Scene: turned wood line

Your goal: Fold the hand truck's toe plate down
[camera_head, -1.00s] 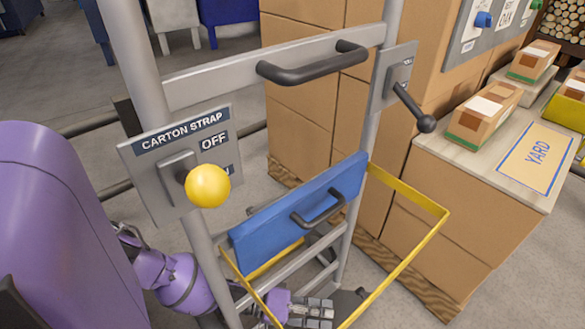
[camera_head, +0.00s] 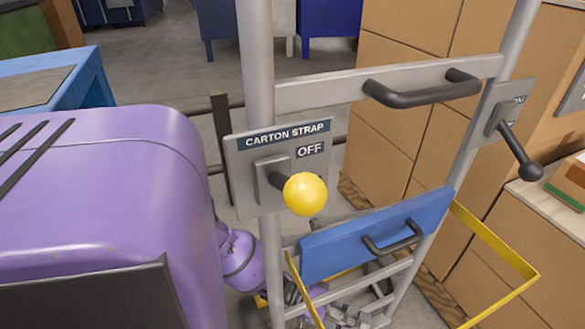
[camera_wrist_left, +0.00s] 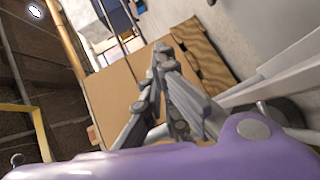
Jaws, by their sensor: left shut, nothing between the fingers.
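The hand truck's grey frame (camera_head: 258,100) stands upright in the head view. Low between its rails, a blue panel (camera_head: 335,252) with a black handle (camera_head: 393,240) stands up on edge; it looks like the toe plate, folded up. A yellow bar loop (camera_head: 505,250) sticks out beside it. My left gripper (camera_head: 348,314) is low, below the blue panel and partly hidden by the frame and the yellow bar. In the left wrist view the left gripper (camera_wrist_left: 163,55) has its fingers together with nothing between them. I cannot tell whether it touches the truck. My right gripper is not in view.
A carton strap plate (camera_head: 287,160) reading OFF, with a yellow knob (camera_head: 305,194), is on the left rail. A black-knobbed lever (camera_head: 528,170) is on the right rail. Stacked cartons (camera_head: 385,135) stand close behind. A blue table (camera_head: 90,85) is at left.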

